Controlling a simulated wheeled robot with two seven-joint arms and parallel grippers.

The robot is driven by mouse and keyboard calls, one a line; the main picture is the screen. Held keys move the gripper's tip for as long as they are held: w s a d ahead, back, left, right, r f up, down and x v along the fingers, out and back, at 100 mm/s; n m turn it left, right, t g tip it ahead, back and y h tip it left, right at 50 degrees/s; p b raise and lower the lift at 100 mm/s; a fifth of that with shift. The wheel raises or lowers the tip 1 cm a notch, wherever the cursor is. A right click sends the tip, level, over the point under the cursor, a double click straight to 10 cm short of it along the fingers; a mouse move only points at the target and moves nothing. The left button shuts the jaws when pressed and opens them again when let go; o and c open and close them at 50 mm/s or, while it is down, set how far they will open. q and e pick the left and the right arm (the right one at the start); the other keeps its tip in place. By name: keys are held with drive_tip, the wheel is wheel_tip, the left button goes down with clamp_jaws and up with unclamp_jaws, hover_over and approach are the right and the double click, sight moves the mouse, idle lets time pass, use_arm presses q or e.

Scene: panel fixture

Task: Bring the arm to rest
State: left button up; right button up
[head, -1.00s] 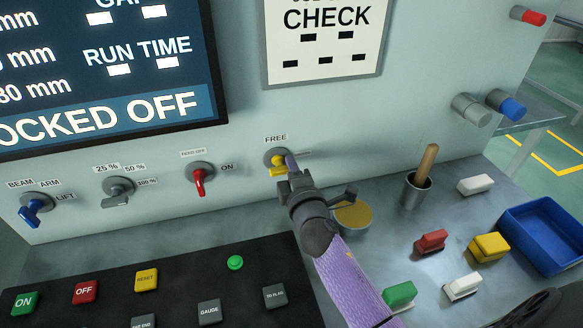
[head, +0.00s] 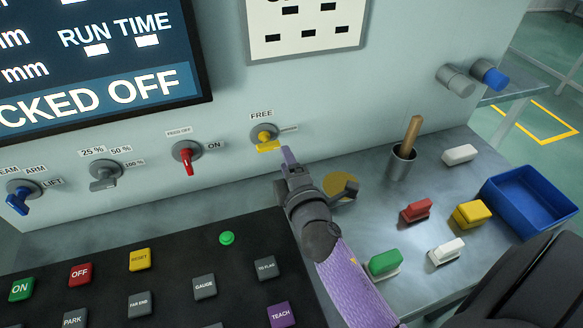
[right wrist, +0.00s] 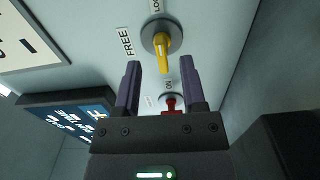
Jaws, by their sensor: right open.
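My right gripper (head: 287,158) is just below and to the right of the yellow rotary switch (head: 266,142) on the panel, apart from it. The switch's yellow handle points downward, near the label FREE. In the right wrist view the gripper's two purple fingers (right wrist: 157,85) stand apart with nothing between them, and the yellow switch (right wrist: 163,52) lies beyond their tips. My right arm, with a purple sleeve, reaches over the bench from the bottom right. My left gripper is not in view.
Left along the panel are a red switch (head: 187,157), a grey switch (head: 104,177) and a blue switch (head: 20,199). A black button console (head: 180,280) lies below. On the right are a cup with a wooden handle (head: 402,163), coloured blocks and a blue tray (head: 532,200).

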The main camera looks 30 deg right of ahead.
drive_tip(key=v, duration=0.4)
